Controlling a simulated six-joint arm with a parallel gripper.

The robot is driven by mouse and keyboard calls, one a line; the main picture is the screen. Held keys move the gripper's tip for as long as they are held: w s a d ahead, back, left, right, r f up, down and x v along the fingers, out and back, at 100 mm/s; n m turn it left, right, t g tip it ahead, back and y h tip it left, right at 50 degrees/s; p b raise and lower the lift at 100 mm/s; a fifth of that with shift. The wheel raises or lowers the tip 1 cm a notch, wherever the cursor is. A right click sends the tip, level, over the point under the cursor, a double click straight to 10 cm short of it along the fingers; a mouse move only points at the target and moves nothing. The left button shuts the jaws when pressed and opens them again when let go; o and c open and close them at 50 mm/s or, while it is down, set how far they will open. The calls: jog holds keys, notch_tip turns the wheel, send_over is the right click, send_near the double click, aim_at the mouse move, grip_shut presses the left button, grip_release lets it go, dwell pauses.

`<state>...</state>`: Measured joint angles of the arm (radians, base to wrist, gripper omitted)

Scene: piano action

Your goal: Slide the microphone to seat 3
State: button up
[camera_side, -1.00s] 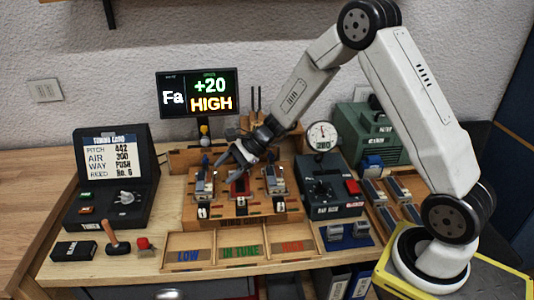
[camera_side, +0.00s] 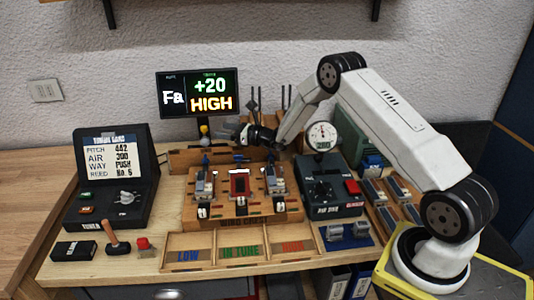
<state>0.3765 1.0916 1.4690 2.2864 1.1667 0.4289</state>
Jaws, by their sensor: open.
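My gripper (camera_side: 243,134) is open and empty, raised above the back of the wooden chest (camera_side: 245,222), near its middle. I cannot tell for certain which part is the microphone; a small yellow-topped upright piece (camera_side: 204,130) stands behind the chest's left side, left of my gripper and apart from it. The chest bears a left metal block (camera_side: 202,185), a red middle block (camera_side: 240,184) and a right metal block (camera_side: 277,181), with small white tags in front. The tag digits are too small to read, so I cannot tell which seat is 3.
A screen (camera_side: 197,93) reads Fa +20 HIGH. The tuner case (camera_side: 108,180) stands at left, and a black unit with a dial gauge (camera_side: 322,136) at right. A tray marked LOW and IN TUNE (camera_side: 240,264) lies in front. Upright tools stand behind the gripper.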

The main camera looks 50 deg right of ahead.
aim_at(203, 127)
jog(key=shift+w, duration=0.1)
jog(key=shift+x, duration=3.85)
jog(key=shift+a, duration=0.1)
grip_shut()
